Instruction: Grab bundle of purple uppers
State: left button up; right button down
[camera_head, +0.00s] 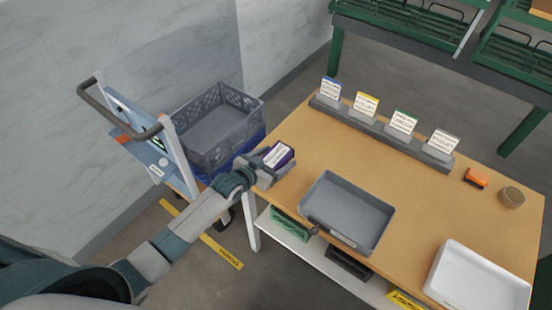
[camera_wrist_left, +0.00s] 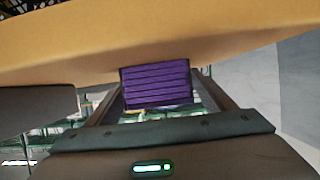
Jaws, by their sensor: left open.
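The bundle of purple uppers (camera_head: 279,154) sits at the left end of the wooden table, with a white label on its top. In the left wrist view, the bundle (camera_wrist_left: 157,84) shows its stacked purple layers. My left gripper (camera_head: 271,172) is open at the table's left edge, right at the bundle. In the left wrist view its two fingers (camera_wrist_left: 160,96) are on either side of the bundle; I cannot tell whether they touch it. My right gripper is not in view.
A grey tray (camera_head: 326,223) is right of the gripper on the table (camera_head: 400,185). A white tray (camera_head: 480,280) is at front right. A card rack (camera_head: 375,127) lines the back edge. A cart with a grey crate (camera_head: 215,125) stands left of the table.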

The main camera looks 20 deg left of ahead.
aim_at(279, 157)
pick_arm(q)
jog(key=c, duration=1.4)
jog(key=shift+r, duration=0.15)
jog(key=shift+r, duration=0.5)
jog(key=r, duration=0.1)
jog(key=d+r+b, duration=0.1)
jog(key=r, duration=0.1)
jog(key=shift+s+r, duration=0.15)
jog(key=shift+s, duration=0.05)
jog(key=s+d+r, duration=0.1)
jog(key=d+r, duration=0.1)
jog(key=d, duration=0.1)
jog(key=s+d+r+b, duration=0.1)
jog(key=s+d+r, duration=0.1)
jog(key=d, duration=0.1)
jog(key=s+d+r+b, duration=0.1)
jog(key=s+d+r, duration=0.1)
jog(key=d, duration=0.1)
jog(key=shift+d+r, duration=0.15)
jog(key=shift+r, duration=0.1)
